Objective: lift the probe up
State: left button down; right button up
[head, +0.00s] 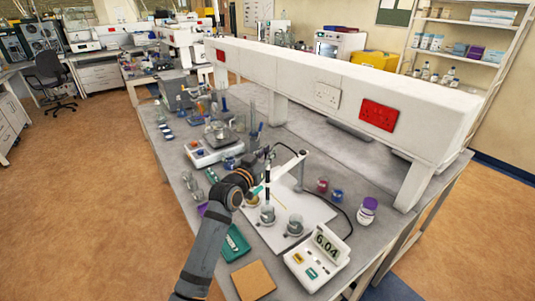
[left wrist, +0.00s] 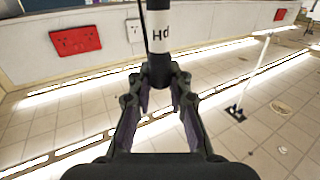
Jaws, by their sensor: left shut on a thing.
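The probe (head: 267,172) is a thin dark rod with a white band; it hangs upright near the white stand arm (head: 286,166). In the left wrist view the probe (left wrist: 159,38) shows its white band with "pH" lettering upside down. My left gripper (head: 260,190) is at the probe, and in the left wrist view its two fingers (left wrist: 158,82) close around the probe's dark part. A glass beaker (head: 267,216) stands just below the probe; whether the tip is inside it I cannot tell. The meter (head: 318,256) reads 6.04. My right gripper is not in view.
A second beaker (head: 295,226) stands to the right on the white board (head: 318,207). A purple-lidded jar (head: 367,211) and small red and blue pots are further right. A green tray (head: 235,244) and a cork mat (head: 253,281) lie in front. A balance (head: 211,150) stands behind.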

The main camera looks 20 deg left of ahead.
pick_arm(q)
jog(key=c, duration=1.2)
grip_release()
jog(key=shift+s+d+r, duration=0.1)
jog(key=shift+r, duration=0.2)
jog(key=shift+f, duration=0.1)
jog(key=shift+s, duration=0.25)
jog(key=s, duration=0.3)
jog(key=s+a, duration=0.1)
jog(key=s, duration=0.3)
jog(key=s+a, duration=0.1)
jog(key=s, duration=0.3)
jog(key=shift+s, duration=0.15)
jog(key=shift+a, duration=0.1)
